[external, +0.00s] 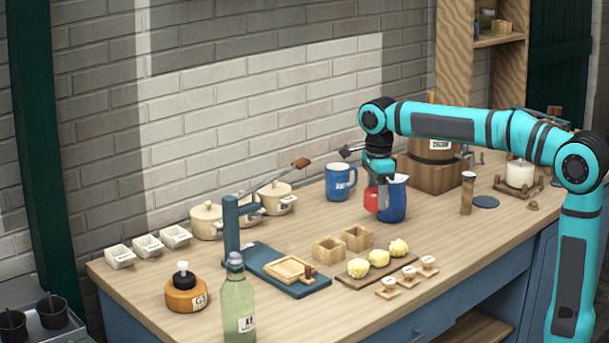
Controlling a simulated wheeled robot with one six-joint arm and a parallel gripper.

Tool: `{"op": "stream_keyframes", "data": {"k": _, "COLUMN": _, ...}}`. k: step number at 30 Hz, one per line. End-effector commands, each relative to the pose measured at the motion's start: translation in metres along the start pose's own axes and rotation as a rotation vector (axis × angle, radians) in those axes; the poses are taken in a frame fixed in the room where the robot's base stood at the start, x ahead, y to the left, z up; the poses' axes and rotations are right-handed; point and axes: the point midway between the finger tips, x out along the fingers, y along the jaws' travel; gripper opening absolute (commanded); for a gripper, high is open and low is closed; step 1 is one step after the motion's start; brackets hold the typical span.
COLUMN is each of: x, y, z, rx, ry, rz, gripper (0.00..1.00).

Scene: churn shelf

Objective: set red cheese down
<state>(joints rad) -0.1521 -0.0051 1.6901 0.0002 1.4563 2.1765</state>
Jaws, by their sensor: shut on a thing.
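The red cheese (371,199) is a small red rounded piece held between the jaws of my gripper (376,187). My gripper points down and is shut on it, above the middle of the wooden counter (430,228). A blue jug (394,201) stands right behind and to the right of the cheese in the picture, and the gripper partly covers it. I cannot tell whether the cheese touches the jug or how high it is above the counter.
A blue mug (340,182) stands to the left. Two small wooden boxes (328,248) and a board with yellow lumps (379,258) lie in front. A lever press (232,225) and a green bottle (238,305) stand farther left. A wooden churn (430,172) stands behind right.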

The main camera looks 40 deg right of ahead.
Motion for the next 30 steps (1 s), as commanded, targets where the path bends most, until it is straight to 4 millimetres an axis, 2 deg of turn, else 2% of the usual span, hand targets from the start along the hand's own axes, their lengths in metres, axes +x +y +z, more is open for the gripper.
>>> {"op": "stream_keyframes", "data": {"k": 1, "x": 0.001, "y": 0.005, "z": 0.018, "rx": -0.042, "ry": 0.001, "rz": 0.001, "gripper": 0.3}}
{"op": "stream_keyframes", "data": {"k": 3, "x": 0.0, "y": 0.012, "z": 0.04, "rx": -0.099, "ry": 0.0, "rz": 0.0, "gripper": 0.3}}
{"op": "stream_keyframes", "data": {"k": 14, "x": 0.001, "y": 0.062, "z": 0.15, "rx": -0.393, "ry": 0.0, "rz": 0.0, "gripper": 0.3}}
{"op": "stream_keyframes", "data": {"k": 24, "x": 0.004, "y": 0.132, "z": 0.248, "rx": -0.669, "ry": 0.0, "rz": 0.0, "gripper": 0.3}}
{"op": "stream_keyframes", "data": {"k": 30, "x": 0.007, "y": 0.178, "z": 0.295, "rx": -0.815, "ry": 0.0, "rz": 0.0, "gripper": 0.3}}
